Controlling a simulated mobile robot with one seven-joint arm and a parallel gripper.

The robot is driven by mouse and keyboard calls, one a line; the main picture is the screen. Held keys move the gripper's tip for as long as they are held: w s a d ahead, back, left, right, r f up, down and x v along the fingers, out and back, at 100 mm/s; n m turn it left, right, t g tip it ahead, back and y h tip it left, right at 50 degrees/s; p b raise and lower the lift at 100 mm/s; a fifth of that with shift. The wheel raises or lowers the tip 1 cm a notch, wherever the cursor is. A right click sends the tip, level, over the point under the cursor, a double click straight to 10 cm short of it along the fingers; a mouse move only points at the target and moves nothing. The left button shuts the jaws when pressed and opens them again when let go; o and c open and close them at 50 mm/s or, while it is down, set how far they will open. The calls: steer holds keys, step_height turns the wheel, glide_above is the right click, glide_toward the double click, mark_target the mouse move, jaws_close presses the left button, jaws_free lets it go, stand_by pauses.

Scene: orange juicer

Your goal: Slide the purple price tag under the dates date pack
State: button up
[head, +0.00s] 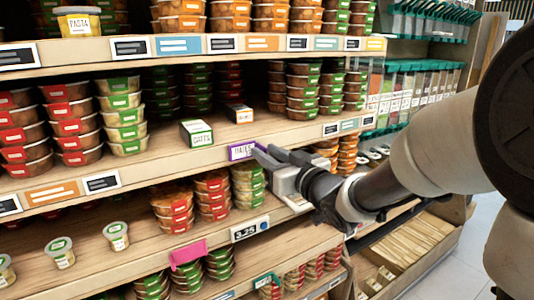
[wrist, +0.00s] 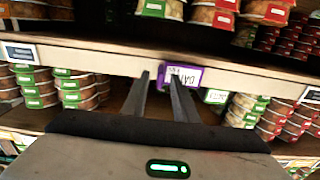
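The purple price tag (head: 241,151), lettered and white-faced, is on the shelf's front edge. It also shows, upside down, in the wrist view (wrist: 181,77). The dates pack (head: 197,133), a small white and green box, stands on that shelf, left of the tag in the head view. In the wrist view the pack (wrist: 215,96) shows just beyond the shelf edge. My gripper (head: 262,152) is at the tag's right side. In the wrist view my gripper (wrist: 161,80) has its fingers apart, one by the tag's near end; I cannot tell whether it touches.
A small orange and white box (head: 238,113) stands right of the dates pack. Stacked tubs (head: 122,117) stand to its left, and more tubs (head: 248,186) stand on the shelf below. Other tags (head: 102,182) line the shelf edge. The edge between the dates pack and the tag is clear.

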jaws_close()
stand_by(1.3)
